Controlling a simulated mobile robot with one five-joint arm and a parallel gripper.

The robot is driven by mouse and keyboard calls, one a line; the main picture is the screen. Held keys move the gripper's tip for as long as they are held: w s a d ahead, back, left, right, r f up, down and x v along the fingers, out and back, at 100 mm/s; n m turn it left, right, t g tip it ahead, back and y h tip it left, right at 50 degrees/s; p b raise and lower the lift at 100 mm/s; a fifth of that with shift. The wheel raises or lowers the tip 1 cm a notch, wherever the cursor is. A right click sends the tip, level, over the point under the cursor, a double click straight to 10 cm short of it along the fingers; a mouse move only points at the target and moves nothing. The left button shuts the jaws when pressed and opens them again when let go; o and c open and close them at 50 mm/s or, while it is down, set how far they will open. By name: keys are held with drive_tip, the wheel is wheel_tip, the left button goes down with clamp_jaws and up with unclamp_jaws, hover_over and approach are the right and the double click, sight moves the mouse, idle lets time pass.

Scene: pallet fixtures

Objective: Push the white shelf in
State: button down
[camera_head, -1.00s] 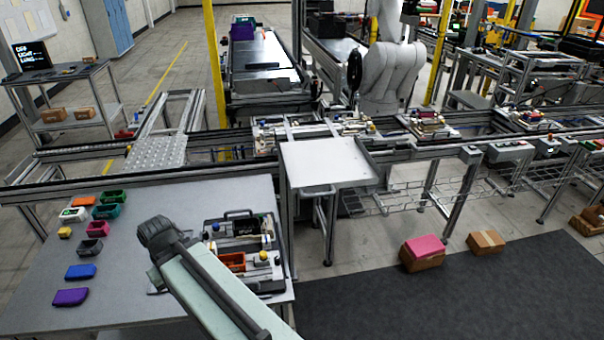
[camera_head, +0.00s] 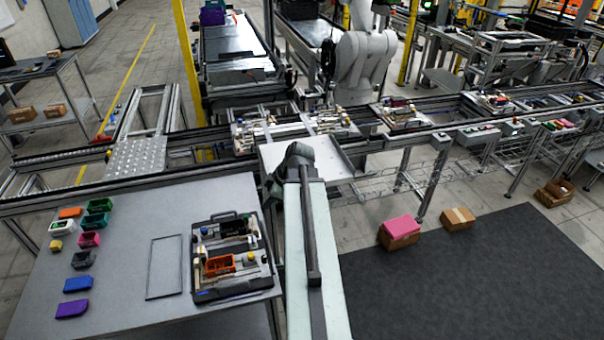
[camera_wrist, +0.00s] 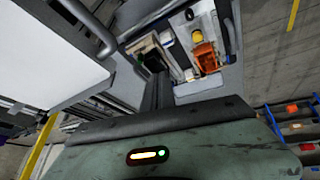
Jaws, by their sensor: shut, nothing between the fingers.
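The white shelf (camera_head: 335,157) is a flat white panel at the middle of the conveyor frame, sticking out toward me. My arm's dark end covers its front left part in the head view. In the wrist view the white shelf (camera_wrist: 40,55) fills the upper left, with its grey bar handle (camera_wrist: 88,25) along its edge. My gripper (camera_head: 275,190) is shut and empty near the shelf's front left corner, mostly hidden by my own arm. I cannot tell whether it touches the shelf.
A grey table (camera_head: 120,255) at the left holds several coloured bins and a black tray (camera_head: 240,290) of parts, close to my arm. A pink-topped box (camera_head: 399,232) and a brown box (camera_head: 457,218) lie on the floor at the right.

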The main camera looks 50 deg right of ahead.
drive_tip(key=s+d+r+n+t+h+p, duration=0.25)
drive_tip(key=s+d+r, duration=0.35)
drive_tip(key=s+d, duration=0.55)
drive_tip(key=shift+y, duration=0.35)
drive_tip(key=b+x, duration=0.2)
drive_tip(key=x, duration=0.1)
drive_tip(key=d+b+x, duration=0.1)
drive_tip(key=b+x, duration=0.4)
drive_tip(key=x, duration=0.2)
drive_tip(key=shift+w+d+r+b, duration=0.15)
drive_tip(key=shift+w+d+b, duration=0.15)
drive_tip(key=shift+w+b, duration=0.15)
drive_tip(key=shift+w+a, duration=0.1)
drive_tip(key=shift+w, duration=0.3)
